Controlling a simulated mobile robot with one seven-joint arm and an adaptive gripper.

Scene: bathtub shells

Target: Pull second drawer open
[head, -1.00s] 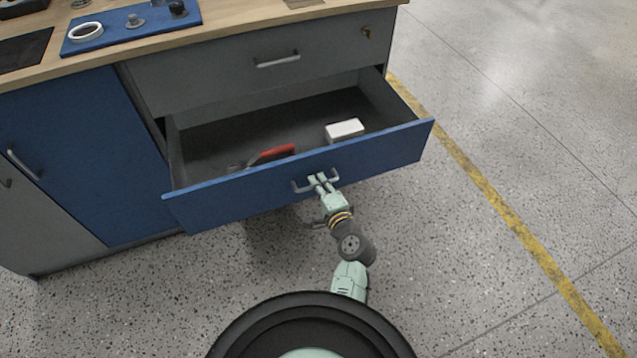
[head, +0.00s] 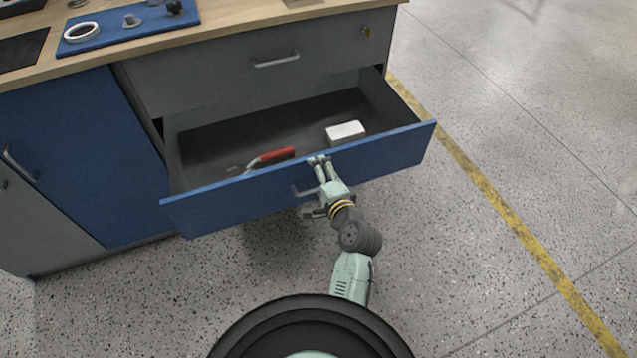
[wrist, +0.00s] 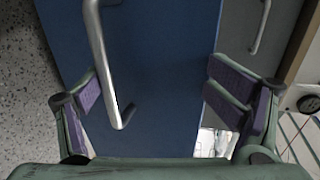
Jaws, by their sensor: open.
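The second drawer (head: 222,205), with a blue front and grey inside, is pulled well out below the shut grey top drawer (head: 200,76). Its silver bar handle (head: 301,191) shows beside my gripper in the head view, and the handle (wrist: 102,65) runs down the left part of the wrist view. My gripper (head: 319,159) is open at the upper edge of the drawer front. In the wrist view its fingers (wrist: 165,92) are spread, with the handle nearer the left finger. I cannot tell if a finger touches the handle or the front.
Inside the drawer lie a red-handled tool (head: 272,156) and a white box (head: 345,131). A blue cupboard door (head: 85,160) is to the left. The worktop (head: 230,31) holds a blue mat with small parts. The speckled floor (head: 520,140) at right is clear.

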